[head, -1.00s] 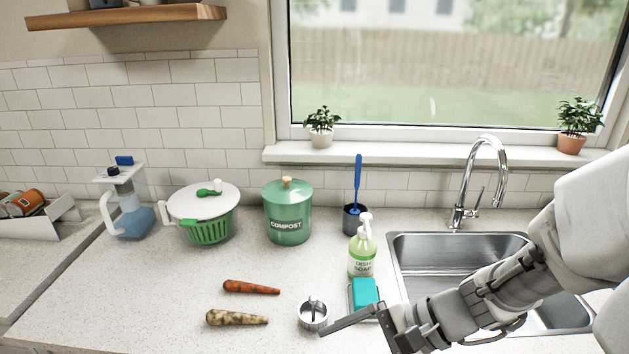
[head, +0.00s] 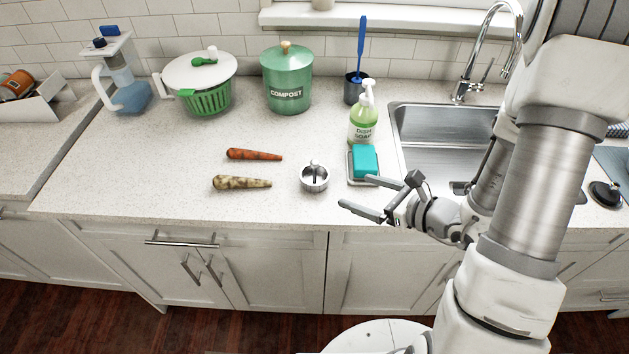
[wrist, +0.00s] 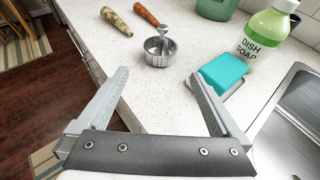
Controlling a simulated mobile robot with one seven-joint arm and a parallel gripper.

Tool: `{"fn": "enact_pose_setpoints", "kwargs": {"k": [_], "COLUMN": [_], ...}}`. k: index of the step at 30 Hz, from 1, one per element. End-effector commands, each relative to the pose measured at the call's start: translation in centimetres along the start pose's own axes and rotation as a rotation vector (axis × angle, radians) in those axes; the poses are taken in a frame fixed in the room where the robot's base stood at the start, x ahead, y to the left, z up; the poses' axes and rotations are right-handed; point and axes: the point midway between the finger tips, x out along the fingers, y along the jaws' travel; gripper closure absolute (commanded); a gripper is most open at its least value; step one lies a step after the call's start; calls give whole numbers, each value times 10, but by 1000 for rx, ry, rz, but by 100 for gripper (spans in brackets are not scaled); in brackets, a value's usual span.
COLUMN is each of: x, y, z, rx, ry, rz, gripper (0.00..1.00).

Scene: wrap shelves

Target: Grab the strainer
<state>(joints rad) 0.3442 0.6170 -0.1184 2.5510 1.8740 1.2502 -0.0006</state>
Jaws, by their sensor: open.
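The strainer (head: 314,179) is a small round metal sink strainer with an upright knob in its middle. It sits on the speckled counter near the front edge, left of the sponge dish. It also shows in the wrist view (wrist: 158,58), ahead of the gap between my fingers. My gripper (head: 358,192) is open and empty, just right of the strainer and apart from it. In the wrist view, both fingers (wrist: 158,77) are spread wide and point towards the strainer.
A teal sponge (head: 365,160) on its dish and a dish soap bottle (head: 363,124) stand close behind my gripper. An orange carrot (head: 254,155) and a pale mottled root (head: 241,183) lie left of the strainer. The sink (head: 440,150) is at right. Counter around the strainer is clear.

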Motion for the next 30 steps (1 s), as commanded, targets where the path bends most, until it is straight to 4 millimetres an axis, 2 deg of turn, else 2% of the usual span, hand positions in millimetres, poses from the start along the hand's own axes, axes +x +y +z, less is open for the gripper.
{"fn": "enact_pose_setpoints", "kwargs": {"k": [1, 15, 24, 30], "x": [4, 24, 82, 96], "y": [-1, 0, 1, 0], "z": [-5, -4, 0, 0], "rx": [-4, -5, -2, -1], "ry": [-1, -2, 1, 0], "rz": [-2, 0, 4, 0], "gripper": [0, 0, 0, 0]}}
